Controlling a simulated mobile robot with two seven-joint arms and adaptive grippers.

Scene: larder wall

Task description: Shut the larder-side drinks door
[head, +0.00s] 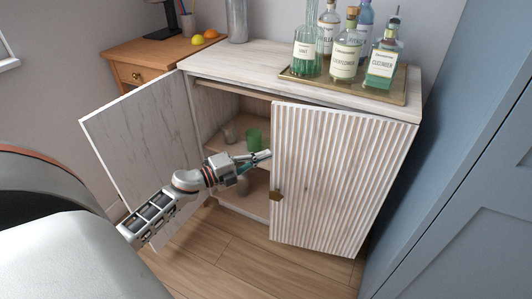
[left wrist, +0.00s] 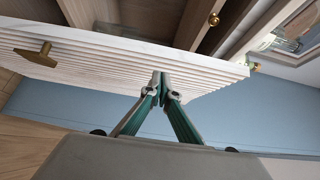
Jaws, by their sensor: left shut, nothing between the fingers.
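The larder-side door (head: 335,180) is the white ribbed right-hand door of the drinks cabinet, beside the blue larder. It stands ajar, its free left edge out from the cabinet front. Its brass handle (head: 276,196) is low near that edge and also shows in the left wrist view (left wrist: 35,53). My left gripper (head: 266,155) is shut and empty, its tips at the door's free edge in the head view. In the left wrist view the fingertips (left wrist: 160,78) overlap the ribbed door (left wrist: 110,65); I cannot tell whether they touch it. My right gripper is out of view.
The other cabinet door (head: 140,135) stands wide open at the left. Cups, including a green one (head: 254,138), stand inside. Bottles (head: 345,55) stand on a tray (head: 400,97) on top. The blue larder (head: 455,170) is close at the right. A wooden side table (head: 140,72) stands behind.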

